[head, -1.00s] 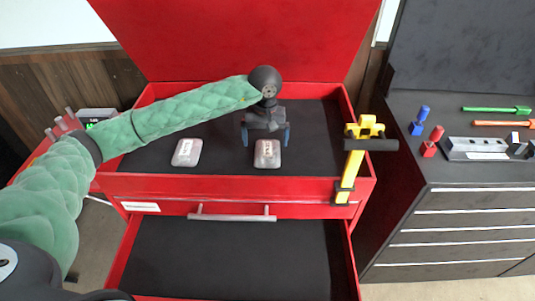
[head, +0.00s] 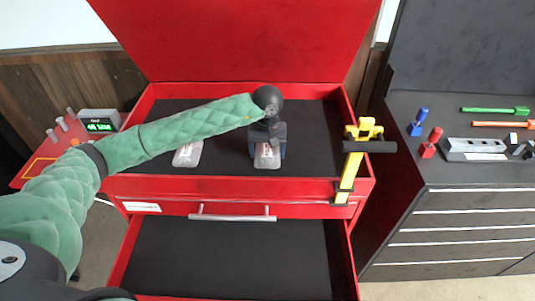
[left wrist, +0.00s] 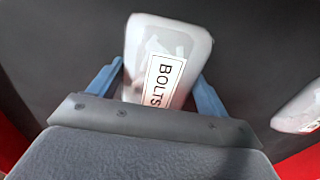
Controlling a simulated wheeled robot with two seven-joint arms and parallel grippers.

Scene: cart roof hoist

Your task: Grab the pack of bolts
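The pack of bolts (head: 267,158) is a clear pack with a white label, lying on the dark liner of the red cart's top tray (head: 135,184). In the left wrist view the pack (left wrist: 168,60) reads "BOLTS". My left gripper (head: 268,153) is over it, with its blue fingers (left wrist: 156,82) on either side of the pack. The fingers are open; a gap shows at the left finger, and contact at the right one is unclear. The near end of the pack is hidden by the gripper body. My right gripper is not in view.
A similar pack (head: 187,155) lies to the left, partly under my left arm. A yellow hoist bracket (head: 349,170) stands on the tray's right front edge. An open, empty drawer (head: 235,255) juts out below. A dark bench (head: 460,185) with tools stands at right.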

